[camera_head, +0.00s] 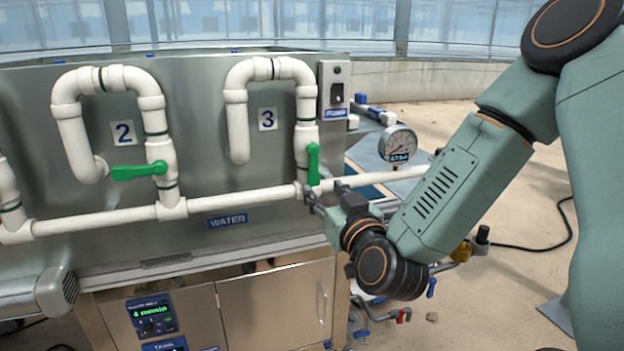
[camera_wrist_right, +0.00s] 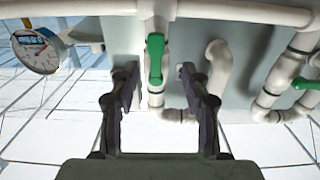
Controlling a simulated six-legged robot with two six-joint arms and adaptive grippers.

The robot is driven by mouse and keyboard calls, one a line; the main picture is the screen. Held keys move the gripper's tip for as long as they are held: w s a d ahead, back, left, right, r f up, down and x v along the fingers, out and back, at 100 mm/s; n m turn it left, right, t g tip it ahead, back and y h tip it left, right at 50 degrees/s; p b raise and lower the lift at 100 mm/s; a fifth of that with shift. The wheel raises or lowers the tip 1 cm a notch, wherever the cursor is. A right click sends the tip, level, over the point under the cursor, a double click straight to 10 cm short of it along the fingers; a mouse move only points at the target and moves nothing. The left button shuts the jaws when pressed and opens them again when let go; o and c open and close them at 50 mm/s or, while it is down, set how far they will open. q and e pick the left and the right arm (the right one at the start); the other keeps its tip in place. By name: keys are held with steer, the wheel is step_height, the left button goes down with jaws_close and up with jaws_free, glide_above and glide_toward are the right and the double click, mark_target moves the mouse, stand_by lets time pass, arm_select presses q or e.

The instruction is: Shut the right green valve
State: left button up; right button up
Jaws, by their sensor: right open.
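The right green valve (camera_head: 313,163) is on the white pipe beside the number 3 loop, its handle upright along the pipe. In the right wrist view the green handle (camera_wrist_right: 156,58) stands between the lines of my two fingers, near their tips. My right gripper (camera_head: 325,191) is open, with its fingertips close to the lower end of the handle; I cannot tell whether they touch it. The open fingers also show in the wrist view (camera_wrist_right: 157,80), with nothing clamped between them. My left gripper is not in view.
Another green valve (camera_head: 139,171) lies crosswise on the number 2 pipe. A round gauge (camera_head: 398,144) stands right of the valve, near my right arm. A horizontal white pipe (camera_head: 240,199) runs below. A switch box (camera_head: 335,88) is above right.

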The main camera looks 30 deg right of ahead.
mark_target(315, 177)
steer(key=shift+w+d+f+b, duration=0.2)
steer(key=shift+w+d+b, duration=0.1)
steer(key=shift+w+d, duration=0.85)
steer(key=w, duration=0.3)
steer(key=shift+w+a+r, duration=0.1)
steer(key=shift+w+a, duration=0.25)
steer(key=shift+a, duration=0.05)
steer(key=shift+w+d+b, duration=0.15)
steer(key=shift+w+b, duration=0.1)
steer(key=shift+b, duration=0.05)
steer(key=shift+w+d, duration=0.1)
steer(key=shift+d, duration=0.35)
steer(key=shift+w+a, duration=0.1)
steer(key=shift+a, duration=0.3)
steer(key=shift+c, duration=0.5)
steer(key=shift+d, duration=0.25)
steer(key=c, duration=0.5)
jaws_close()
steer(key=shift+a, duration=0.1)
